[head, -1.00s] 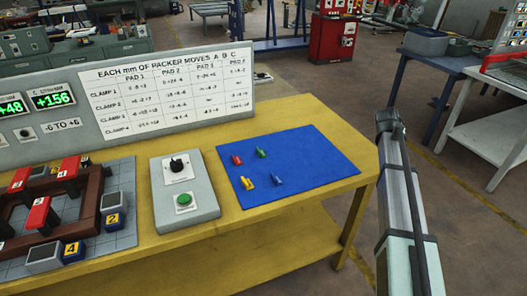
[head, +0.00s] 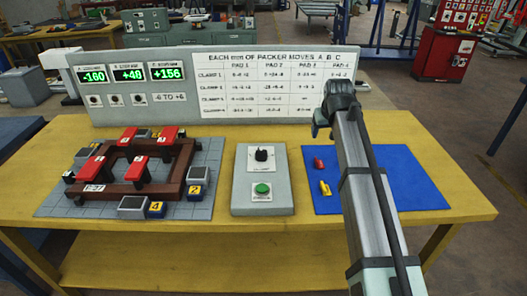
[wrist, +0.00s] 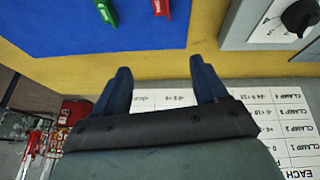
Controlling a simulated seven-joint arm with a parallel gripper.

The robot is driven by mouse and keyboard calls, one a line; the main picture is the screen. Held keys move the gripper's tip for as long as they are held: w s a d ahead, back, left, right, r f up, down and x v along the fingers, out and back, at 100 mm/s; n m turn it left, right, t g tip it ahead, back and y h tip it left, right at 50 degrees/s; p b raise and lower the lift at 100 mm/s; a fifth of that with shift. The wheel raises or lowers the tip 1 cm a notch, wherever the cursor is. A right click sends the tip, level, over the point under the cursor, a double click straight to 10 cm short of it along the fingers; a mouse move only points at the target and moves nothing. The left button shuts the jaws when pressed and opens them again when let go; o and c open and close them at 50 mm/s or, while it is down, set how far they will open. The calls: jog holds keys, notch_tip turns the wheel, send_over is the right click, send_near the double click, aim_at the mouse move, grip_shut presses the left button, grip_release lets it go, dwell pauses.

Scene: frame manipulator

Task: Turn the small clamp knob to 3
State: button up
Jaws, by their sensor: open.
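The small black clamp knob (head: 261,155) sits on a white plate on the upper part of a grey control box, above a green button (head: 262,189). Its scale marks are too small to read. In the wrist view the knob (wrist: 300,17) is at the top right corner, partly cut off. My gripper (wrist: 160,68) is open and empty, with two dark blue fingers apart, and is away from the knob. In the head view my arm reaches up over the blue mat, right of the control box, and the fingers are not clear there.
A blue mat (head: 402,190) right of the box holds red (head: 318,163) and yellow (head: 324,188) pieces; a green piece (wrist: 105,12) shows in the wrist view. Left is a brown frame (head: 180,178) with red clamps. Behind stands a chart panel (head: 150,112) reading -160, +48, +156.

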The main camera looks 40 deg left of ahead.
aim_at(262, 151)
jog(key=s+a+r+n+g, duration=0.3)
jog(key=s+a, duration=0.8)
jog(key=s, duration=0.5)
jog(key=shift+y, duration=0.3)
jog(key=x, duration=1.3)
jog(key=shift+w+a+f, duration=0.25)
jog(key=shift+w+a, duration=0.05)
jog(key=shift+w, duration=0.05)
jog(key=shift+t, duration=0.3)
jog(key=c, duration=1)
